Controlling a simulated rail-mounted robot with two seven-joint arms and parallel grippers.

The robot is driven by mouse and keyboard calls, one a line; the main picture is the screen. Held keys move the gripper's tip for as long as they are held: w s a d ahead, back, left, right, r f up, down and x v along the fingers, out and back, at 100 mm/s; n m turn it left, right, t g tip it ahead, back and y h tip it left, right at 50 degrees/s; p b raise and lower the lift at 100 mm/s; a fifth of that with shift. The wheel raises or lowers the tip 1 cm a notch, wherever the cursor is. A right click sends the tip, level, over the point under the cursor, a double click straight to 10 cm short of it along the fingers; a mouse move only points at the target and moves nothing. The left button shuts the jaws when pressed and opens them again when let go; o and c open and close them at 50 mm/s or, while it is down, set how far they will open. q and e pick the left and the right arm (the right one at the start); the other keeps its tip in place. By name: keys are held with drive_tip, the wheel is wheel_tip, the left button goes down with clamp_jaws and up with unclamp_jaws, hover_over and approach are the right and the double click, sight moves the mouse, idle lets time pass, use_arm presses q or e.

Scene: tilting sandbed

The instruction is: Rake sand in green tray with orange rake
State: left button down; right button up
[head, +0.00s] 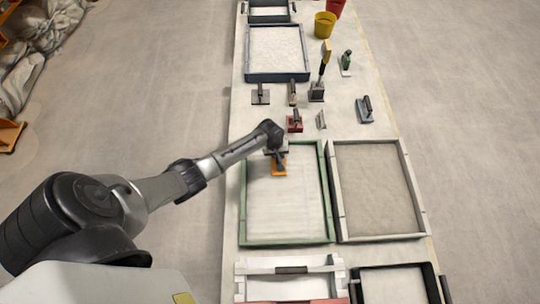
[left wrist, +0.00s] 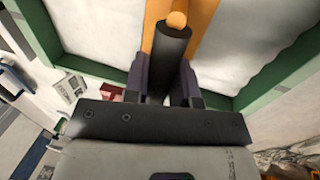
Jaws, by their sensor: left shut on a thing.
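The green tray (head: 327,197) stands on the long table and holds pale sand (head: 285,210); its green wall also shows in the left wrist view (left wrist: 62,55). My left gripper (head: 278,155) is over the far part of this tray. In the left wrist view my left gripper (left wrist: 171,85) is shut on the dark handle of the orange rake (left wrist: 205,20). The rake's orange head (head: 279,169) is over the sand; whether it touches the sand is unclear. My right gripper is in neither view.
A white-framed tray (head: 425,215) of grey sand stands right beside the green one. A blue-grey tray (head: 278,77) lies farther back. A yellow bucket (head: 324,26) is at the back.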

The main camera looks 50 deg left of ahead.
use_arm(q)
drive_tip(key=w+d+b, duration=0.2)
drive_tip(key=w+b, duration=0.1)
drive_tip(key=w+d+b, duration=0.3)
drive_tip(key=w+b, duration=0.1)
drive_tip(key=w+d+b, duration=0.3)
drive_tip(key=b, duration=0.1)
drive_tip(key=shift+w+d+f, duration=0.1)
drive_tip(key=shift+w+f, duration=0.15)
drive_tip(key=shift+w, duration=0.15)
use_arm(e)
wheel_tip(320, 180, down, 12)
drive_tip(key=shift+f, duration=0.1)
use_arm(q)
wheel_tip(320, 180, up, 8)
drive_tip(key=p, duration=0.9)
drive_tip(key=shift+r+p, duration=0.15)
drive_tip(key=shift+p, duration=0.15)
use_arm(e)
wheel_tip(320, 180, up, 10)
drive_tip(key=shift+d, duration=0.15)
use_arm(q)
drive_tip(key=shift+r, duration=0.15)
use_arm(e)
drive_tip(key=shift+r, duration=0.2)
